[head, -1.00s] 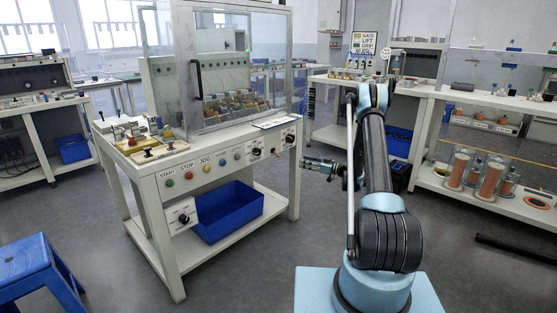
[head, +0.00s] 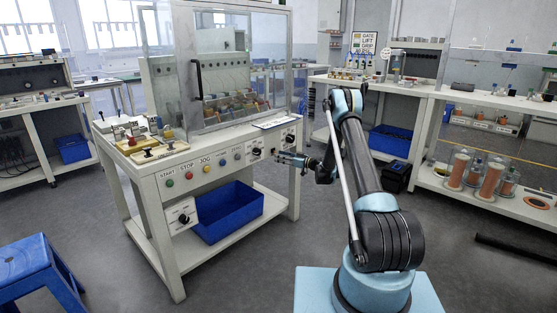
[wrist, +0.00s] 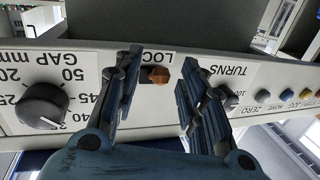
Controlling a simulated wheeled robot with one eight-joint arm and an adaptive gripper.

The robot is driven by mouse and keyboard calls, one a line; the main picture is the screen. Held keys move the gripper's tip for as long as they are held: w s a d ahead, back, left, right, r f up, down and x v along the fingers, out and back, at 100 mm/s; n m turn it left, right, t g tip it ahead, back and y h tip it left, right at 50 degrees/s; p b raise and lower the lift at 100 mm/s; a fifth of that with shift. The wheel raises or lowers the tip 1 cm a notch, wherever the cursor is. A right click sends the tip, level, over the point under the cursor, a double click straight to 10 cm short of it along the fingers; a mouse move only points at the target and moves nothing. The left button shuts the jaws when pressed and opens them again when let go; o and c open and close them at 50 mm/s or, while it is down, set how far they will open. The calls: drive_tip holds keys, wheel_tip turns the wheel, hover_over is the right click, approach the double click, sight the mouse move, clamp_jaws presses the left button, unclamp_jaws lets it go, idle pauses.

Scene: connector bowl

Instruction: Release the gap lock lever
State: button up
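The gap lock lever shows in the wrist view as a small orange-brown end (wrist: 160,75) beside the LOCK label on the white panel. My gripper (wrist: 161,62) is open, with one dark finger on each side of the lever; I see no clear contact. In the head view my gripper (head: 279,157) is at the right part of the machine's front panel, and the lever cannot be made out there. The black gap dial (wrist: 40,107) is left of the fingers in the wrist view.
The turns knob (wrist: 228,97) is close to the right finger in the wrist view. Several coloured buttons sit further right. A clear guard (head: 235,65) stands on the machine, and a blue bin (head: 229,211) is on its lower shelf.

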drive_tip(key=shift+x, duration=1)
clamp_jaws()
